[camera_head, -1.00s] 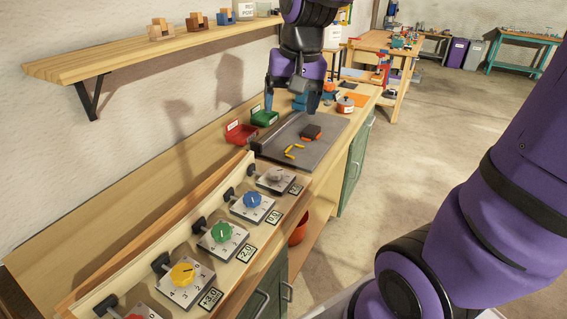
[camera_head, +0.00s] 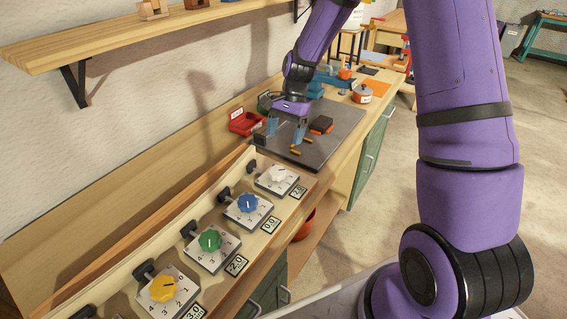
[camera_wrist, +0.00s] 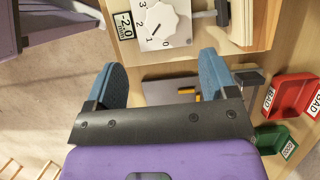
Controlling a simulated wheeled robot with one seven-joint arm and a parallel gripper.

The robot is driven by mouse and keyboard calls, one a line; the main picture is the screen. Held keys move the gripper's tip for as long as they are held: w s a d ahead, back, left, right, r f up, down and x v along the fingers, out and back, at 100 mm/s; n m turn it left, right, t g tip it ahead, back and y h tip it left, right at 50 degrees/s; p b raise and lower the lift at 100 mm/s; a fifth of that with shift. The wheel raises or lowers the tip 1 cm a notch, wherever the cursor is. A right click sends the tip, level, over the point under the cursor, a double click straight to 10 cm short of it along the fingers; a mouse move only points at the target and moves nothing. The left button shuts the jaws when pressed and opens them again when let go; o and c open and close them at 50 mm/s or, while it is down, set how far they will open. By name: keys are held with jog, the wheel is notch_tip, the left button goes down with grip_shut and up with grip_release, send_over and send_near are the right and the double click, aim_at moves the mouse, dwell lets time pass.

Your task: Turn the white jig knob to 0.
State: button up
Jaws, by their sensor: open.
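The white jig knob (camera_head: 277,174) sits on a pale dial plate at the far end of a row of knobs. My gripper (camera_head: 285,129) is open and empty, with blue fingers. It hangs beyond the knob, over the grey tray, apart from the knob. The spread fingers (camera_wrist: 161,62) also show in the wrist view.
Blue (camera_head: 247,203), green (camera_head: 210,240) and yellow (camera_head: 163,288) knobs stand nearer, with black clamps on their left. The grey tray (camera_head: 325,147) holds yellow pieces and a dark block. A red bin (camera_head: 246,123) stands beside it. A shelf (camera_head: 110,47) juts from the wall.

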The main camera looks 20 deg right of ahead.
aim_at(277, 170)
jog(key=x, duration=1.1)
jog(key=shift+w+d+f, duration=0.1)
jog(key=shift+w+f, duration=0.1)
jog(key=shift+f, duration=0.1)
jog(key=c, duration=0.9)
